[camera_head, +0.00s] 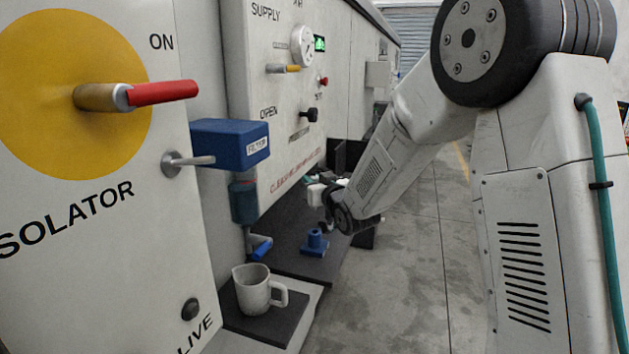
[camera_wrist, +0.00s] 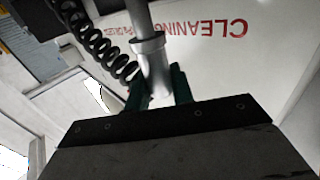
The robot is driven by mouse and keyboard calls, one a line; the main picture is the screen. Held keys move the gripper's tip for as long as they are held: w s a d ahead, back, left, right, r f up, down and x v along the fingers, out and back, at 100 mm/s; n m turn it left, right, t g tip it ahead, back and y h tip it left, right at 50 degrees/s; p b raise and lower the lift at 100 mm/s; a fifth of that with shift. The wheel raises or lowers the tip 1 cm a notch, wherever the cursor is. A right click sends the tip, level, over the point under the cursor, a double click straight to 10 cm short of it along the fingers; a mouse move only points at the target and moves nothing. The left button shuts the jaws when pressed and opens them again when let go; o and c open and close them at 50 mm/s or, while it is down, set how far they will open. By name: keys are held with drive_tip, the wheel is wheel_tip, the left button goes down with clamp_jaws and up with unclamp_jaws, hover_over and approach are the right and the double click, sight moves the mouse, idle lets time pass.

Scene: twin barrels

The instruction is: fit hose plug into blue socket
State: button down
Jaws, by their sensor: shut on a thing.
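The blue socket (camera_head: 314,243) stands upright on a dark shelf, with its round opening upward, in the head view. My gripper (camera_head: 328,200) is above it and slightly farther back, apart from it. In the wrist view the green fingers of my gripper (camera_wrist: 162,90) are shut on a grey metal hose plug (camera_wrist: 153,62), a tube with a collar. A black coiled hose (camera_wrist: 95,40) shows beside the plug; I cannot tell where it joins. The socket does not show clearly in the wrist view. The plug is small and partly hidden in the head view.
A white mug (camera_head: 254,291) stands on a dark mat at the front. A blue-handled valve (camera_head: 260,248) sticks out left of the socket. The panel wall (camera_head: 275,130) with knobs rises behind the shelf (camera_head: 290,266). Open concrete floor (camera_head: 410,275) lies to the right.

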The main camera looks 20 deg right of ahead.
drive_tip(key=shift+s+f, duration=0.1)
drive_tip(key=shift+f, duration=2.75)
drive_tip(key=shift+d+f, duration=0.1)
drive_tip(key=shift+f, duration=0.25)
drive_tip(key=shift+f, duration=0.35)
drive_tip(key=shift+f, duration=1.85)
drive_tip(key=c, duration=1.1)
unclamp_jaws()
